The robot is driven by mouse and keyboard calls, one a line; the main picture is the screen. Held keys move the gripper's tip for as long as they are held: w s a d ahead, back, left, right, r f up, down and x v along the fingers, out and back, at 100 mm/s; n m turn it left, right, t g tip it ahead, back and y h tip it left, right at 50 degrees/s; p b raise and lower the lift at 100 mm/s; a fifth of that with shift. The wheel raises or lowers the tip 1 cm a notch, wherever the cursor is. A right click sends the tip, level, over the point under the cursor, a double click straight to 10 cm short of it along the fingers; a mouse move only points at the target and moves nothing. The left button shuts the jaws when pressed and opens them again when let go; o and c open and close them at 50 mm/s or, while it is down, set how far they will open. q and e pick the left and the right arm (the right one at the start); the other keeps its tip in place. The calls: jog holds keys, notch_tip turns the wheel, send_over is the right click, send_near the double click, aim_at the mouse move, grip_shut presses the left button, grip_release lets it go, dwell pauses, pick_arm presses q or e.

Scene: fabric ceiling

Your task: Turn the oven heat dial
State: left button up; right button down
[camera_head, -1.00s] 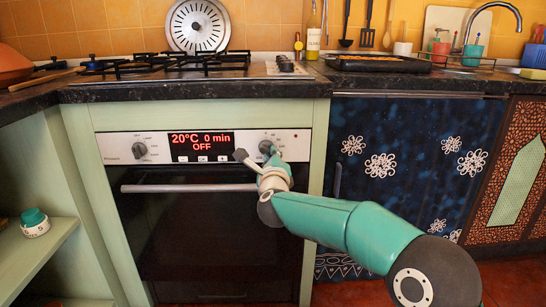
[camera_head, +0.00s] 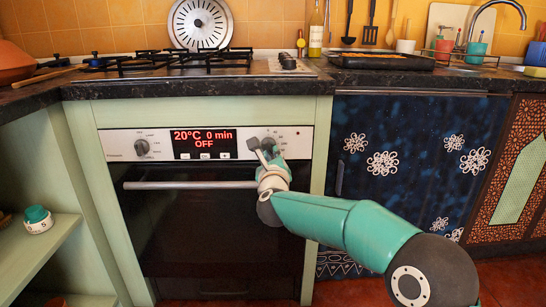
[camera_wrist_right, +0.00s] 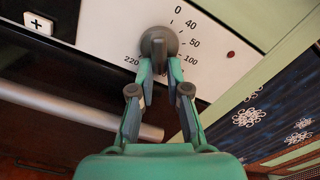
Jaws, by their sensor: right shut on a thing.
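The oven heat dial (camera_wrist_right: 158,42) is a dark grey knob with a raised bar, on the pale control panel. In the right wrist view, numbers such as 0, 40, 50, 100 and 220 ring it. It also shows in the head view (camera_head: 267,143), partly hidden by my gripper. My right gripper (camera_wrist_right: 159,64) is shut on the dial, with one green finger on each side of its lower part. In the head view, this gripper (camera_head: 267,153) reaches the panel's right part. The red display (camera_head: 203,139) reads 20°C, 0 min, OFF. My left gripper is out of view.
A second dial (camera_head: 142,148) sits at the panel's left. The oven door handle (camera_head: 185,185) runs across below the panel. A stove top (camera_head: 180,65) is above. A cabinet with a dark blue flowered curtain (camera_head: 405,185) stands to the right.

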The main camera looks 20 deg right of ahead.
jog(key=shift+d+f, duration=0.1)
jog(key=shift+f, duration=0.3)
jog(key=c, duration=1.3)
grip_release()
jog(key=shift+o, duration=0.8)
jog(key=shift+r, duration=0.2)
jog(key=v, duration=1.2)
